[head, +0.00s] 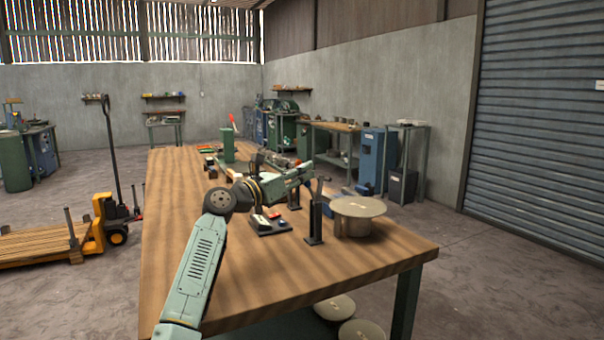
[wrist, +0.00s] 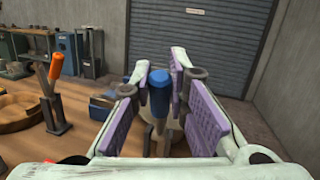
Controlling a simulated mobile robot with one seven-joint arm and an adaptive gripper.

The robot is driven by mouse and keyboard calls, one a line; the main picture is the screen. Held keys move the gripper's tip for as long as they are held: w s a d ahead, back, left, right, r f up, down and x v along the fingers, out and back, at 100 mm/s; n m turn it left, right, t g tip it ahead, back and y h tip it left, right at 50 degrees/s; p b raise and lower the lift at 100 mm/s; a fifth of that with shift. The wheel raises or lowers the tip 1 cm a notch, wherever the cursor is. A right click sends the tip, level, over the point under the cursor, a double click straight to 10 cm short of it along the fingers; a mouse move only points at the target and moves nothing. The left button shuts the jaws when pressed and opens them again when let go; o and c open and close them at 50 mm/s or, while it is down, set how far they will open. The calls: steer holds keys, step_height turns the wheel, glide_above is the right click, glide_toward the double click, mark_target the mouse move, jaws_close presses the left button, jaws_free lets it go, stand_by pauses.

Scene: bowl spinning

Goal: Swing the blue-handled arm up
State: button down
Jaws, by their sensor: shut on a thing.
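In the wrist view the blue handle (wrist: 159,92) stands upright between the purple-padded fingers of my gripper (wrist: 160,105). The gripper is shut on it. In the head view my gripper (head: 308,174) is above the workbench, just left of and behind the pale round disc (head: 358,206). The handle cannot be made out clearly there.
The wooden workbench (head: 190,250) has bare room at its front. A dark upright post (head: 314,222) stands close to the disc. In the wrist view an orange-handled tool (wrist: 55,68) stands in a dark holder at left. A blue box (wrist: 102,105) lies behind my fingers.

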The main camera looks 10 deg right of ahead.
steer(key=shift+a, duration=0.1)
steer(key=c, duration=1.5)
jaws_free()
steer(key=shift+c, duration=0.2)
steer(key=v, duration=1.2)
